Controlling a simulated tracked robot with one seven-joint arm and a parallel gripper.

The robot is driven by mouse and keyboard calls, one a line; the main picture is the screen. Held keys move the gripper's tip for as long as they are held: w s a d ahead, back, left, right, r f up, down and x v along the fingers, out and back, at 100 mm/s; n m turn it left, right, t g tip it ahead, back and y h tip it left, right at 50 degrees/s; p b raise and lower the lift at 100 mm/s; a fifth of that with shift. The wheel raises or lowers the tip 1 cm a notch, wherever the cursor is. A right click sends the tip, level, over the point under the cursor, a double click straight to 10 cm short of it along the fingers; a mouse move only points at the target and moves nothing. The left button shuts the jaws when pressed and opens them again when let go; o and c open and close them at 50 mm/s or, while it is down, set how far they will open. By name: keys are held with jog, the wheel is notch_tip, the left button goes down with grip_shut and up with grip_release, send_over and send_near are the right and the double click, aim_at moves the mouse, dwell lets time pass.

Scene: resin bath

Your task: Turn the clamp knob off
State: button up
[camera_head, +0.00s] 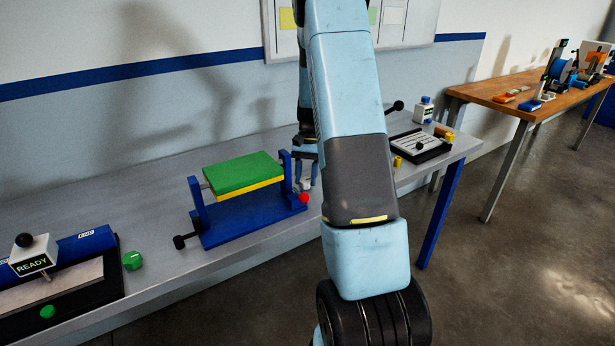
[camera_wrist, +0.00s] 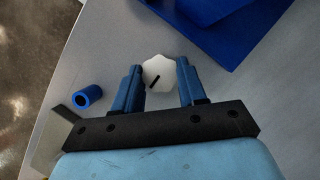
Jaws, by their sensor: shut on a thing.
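A white, many-sided knob (camera_wrist: 158,70) with a black line on its face sits between the two blue fingers of my gripper (camera_wrist: 158,88) in the wrist view. The fingers are shut on its sides. The black line runs slantwise. In the head view my gripper (camera_head: 307,160) is at the right end of a blue stand (camera_head: 240,228), partly hidden by my arm. The stand carries a green and yellow block (camera_head: 243,174). A small pale part shows below the fingers there, too small to make out.
A red ball (camera_head: 303,198) is at the stand's right end, close to my gripper. A black knob (camera_head: 180,241) sticks out at its front left. A black-framed tray (camera_head: 420,146) lies to the right. In the wrist view a blue hollow cylinder (camera_wrist: 88,96) is left of the fingers.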

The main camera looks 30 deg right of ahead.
jog(key=shift+w, duration=0.1)
jog(key=o, duration=1.1)
jog(key=shift+c, duration=0.2)
jog(key=shift+r, duration=0.1)
jog(key=v, duration=1.3)
jog(key=shift+r, duration=0.25)
jog(key=shift+d, duration=0.1)
